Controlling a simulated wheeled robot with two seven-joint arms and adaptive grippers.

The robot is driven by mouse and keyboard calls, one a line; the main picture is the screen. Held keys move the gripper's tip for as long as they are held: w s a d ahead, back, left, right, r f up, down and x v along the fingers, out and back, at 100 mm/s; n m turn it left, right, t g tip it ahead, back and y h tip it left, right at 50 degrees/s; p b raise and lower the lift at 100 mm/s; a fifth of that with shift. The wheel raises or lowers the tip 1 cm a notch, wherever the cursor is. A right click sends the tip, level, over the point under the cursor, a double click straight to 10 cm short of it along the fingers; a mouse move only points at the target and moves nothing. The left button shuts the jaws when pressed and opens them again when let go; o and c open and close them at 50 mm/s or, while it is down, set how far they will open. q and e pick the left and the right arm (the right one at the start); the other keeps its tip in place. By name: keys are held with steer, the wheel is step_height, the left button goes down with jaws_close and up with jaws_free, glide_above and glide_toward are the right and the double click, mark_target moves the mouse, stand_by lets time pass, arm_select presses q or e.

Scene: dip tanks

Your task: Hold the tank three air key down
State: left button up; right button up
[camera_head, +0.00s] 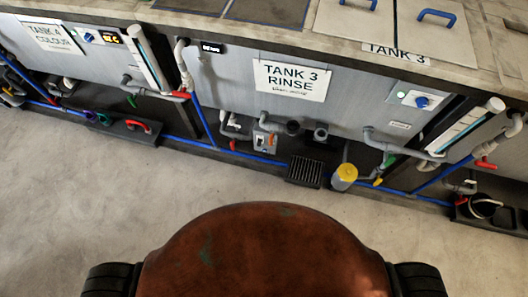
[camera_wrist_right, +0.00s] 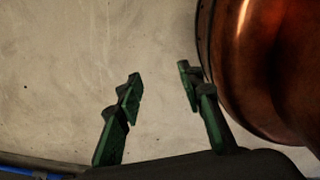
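Tank three (camera_head: 350,95) is a grey front with a white sign reading "TANK 3 RINSE" (camera_head: 291,80) in the head view. At its right is a small control panel (camera_head: 414,99) with a green light and a blue knob. At its upper left is a small black label (camera_head: 212,48), too small to read surely. I cannot tell which part is the air key. My right gripper (camera_wrist_right: 158,80) shows only in the right wrist view, with its green fingers apart and nothing between them, over bare floor. My left gripper is in neither view.
A blue pipe (camera_head: 178,144) runs along the tank's foot. A grey box (camera_head: 265,140), a dark grate (camera_head: 304,171) and a yellow-topped canister (camera_head: 344,176) stand low in front. Tank four (camera_head: 70,45) is at the left. The concrete floor (camera_head: 130,200) between me and the tanks is clear.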

steer(key=shift+a, duration=0.2)
jaws_close()
steer(key=shift+d, duration=0.25)
stand_by(1.0)
